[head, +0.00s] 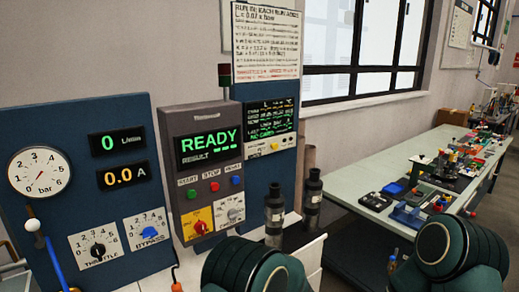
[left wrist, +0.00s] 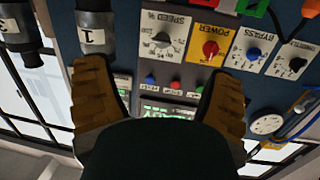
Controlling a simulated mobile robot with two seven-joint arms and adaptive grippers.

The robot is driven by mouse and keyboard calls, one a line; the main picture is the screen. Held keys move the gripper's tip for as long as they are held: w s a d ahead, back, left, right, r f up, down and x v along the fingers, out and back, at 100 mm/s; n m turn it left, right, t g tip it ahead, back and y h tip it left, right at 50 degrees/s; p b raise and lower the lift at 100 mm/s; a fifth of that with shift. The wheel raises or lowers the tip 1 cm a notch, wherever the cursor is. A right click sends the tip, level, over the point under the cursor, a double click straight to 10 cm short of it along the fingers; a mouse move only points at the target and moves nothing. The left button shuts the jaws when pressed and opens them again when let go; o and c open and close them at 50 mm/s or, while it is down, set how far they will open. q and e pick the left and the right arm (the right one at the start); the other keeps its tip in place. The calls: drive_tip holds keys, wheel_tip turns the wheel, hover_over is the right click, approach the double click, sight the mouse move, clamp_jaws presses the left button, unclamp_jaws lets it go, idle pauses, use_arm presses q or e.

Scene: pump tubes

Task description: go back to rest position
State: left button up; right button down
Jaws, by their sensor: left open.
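My left gripper (left wrist: 158,75) shows in the left wrist view, with its two orange-brown fingers spread wide and nothing between them. That view is upside down and faces the control box, whose power knob (left wrist: 210,48) and speed dial (left wrist: 163,38) show beyond the fingers. A dark pump tube (left wrist: 97,30) with a light label marked 1 is close beside one finger; I cannot tell whether they touch. In the head view only my two dark green arm links show at the bottom, and both grippers are out of sight. Two dark pump tubes (head: 274,208) (head: 313,200) stand upright right of the control box.
The control box (head: 206,170) reads READY. The blue panel (head: 85,190) with a pressure gauge (head: 39,172) and throttle and bypass dials is at the left. A long workbench (head: 352,182) at the right holds many small parts and tools. A window is behind.

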use_arm(q)
drive_tip(key=s+a+f+m+g+h, duration=0.1)
drive_tip(key=s+a+f+g+h, duration=0.25)
drive_tip(key=a+f, duration=0.35)
drive_tip(key=s+a+f+m+g+h, duration=0.2)
drive_tip(key=s+a+f+h, duration=0.2)
drive_tip(key=f, duration=0.4)
drive_tip(key=s+a+f+g+h, duration=0.1)
drive_tip(key=s+f+g+h, duration=0.1)
drive_tip(key=s, duration=0.8)
drive_tip(key=s+a+f+g+h, duration=0.2)
drive_tip(key=s+g, duration=0.3)
drive_tip(key=s, duration=0.5)
drive_tip(key=shift+s+a+m+h+b, duration=0.15)
drive_tip(key=shift+m+h+b, duration=0.2)
drive_tip(key=shift+b, duration=0.1)
drive_tip(key=shift+f, duration=0.1)
